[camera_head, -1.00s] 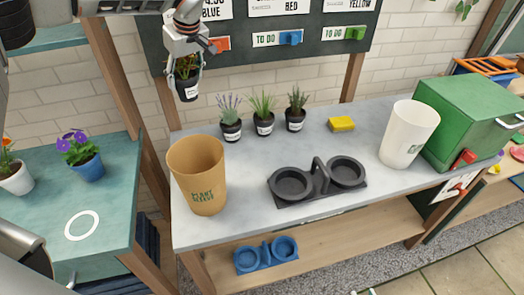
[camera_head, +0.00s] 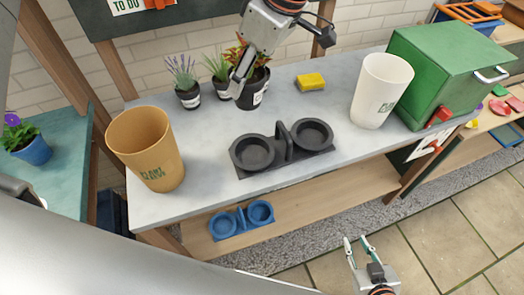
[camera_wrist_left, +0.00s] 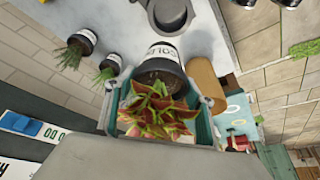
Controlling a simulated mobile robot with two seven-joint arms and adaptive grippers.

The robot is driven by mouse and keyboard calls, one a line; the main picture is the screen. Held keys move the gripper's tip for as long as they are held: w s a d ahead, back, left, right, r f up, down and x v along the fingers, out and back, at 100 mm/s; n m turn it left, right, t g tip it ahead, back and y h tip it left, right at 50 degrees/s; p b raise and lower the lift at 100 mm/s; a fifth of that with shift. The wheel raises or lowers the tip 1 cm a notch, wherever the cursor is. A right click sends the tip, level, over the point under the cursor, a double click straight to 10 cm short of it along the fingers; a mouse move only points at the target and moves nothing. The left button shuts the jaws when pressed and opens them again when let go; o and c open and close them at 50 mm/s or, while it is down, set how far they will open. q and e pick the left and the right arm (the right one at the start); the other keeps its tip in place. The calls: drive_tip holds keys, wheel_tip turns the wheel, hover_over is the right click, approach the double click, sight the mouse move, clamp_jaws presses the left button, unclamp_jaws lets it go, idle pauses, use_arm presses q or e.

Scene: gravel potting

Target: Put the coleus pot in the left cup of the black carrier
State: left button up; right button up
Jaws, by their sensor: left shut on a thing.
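The coleus pot (camera_head: 252,95), black with a white label and red-green leaves, is held upright in my left gripper (camera_head: 246,84). It hangs behind and above the left cup (camera_head: 253,153) of the black carrier (camera_head: 283,143). Both the left cup and the right cup (camera_head: 312,133) are empty. In the left wrist view the coleus pot (camera_wrist_left: 165,58) sits between the fingers, its leaves toward the camera, with part of the carrier (camera_wrist_left: 170,14) beyond its base. My right gripper (camera_head: 362,250) is open and empty, low in front of the bench.
A lavender pot (camera_head: 188,97) and a green plant pot (camera_head: 221,88) stand left of the coleus. A tan bin (camera_head: 146,150) stands at the bench's left, a white bin (camera_head: 381,90) at right. A yellow sponge (camera_head: 310,82) lies behind the carrier. A blue carrier (camera_head: 241,220) is on the lower shelf.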

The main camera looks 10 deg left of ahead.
use_arm(q)
drive_tip(key=shift+s+d+f, duration=0.2)
drive_tip(key=shift+s+d, duration=0.1)
wheel_tip(320, 180, down, 19)
drive_tip(key=shift+s+f, duration=0.1)
drive_tip(key=shift+s, duration=0.05)
drive_tip(key=shift+f, duration=0.2)
drive_tip(key=shift+f, duration=0.15)
drive_tip(key=o, duration=1.4)
drive_tip(key=shift+o, duration=0.5)
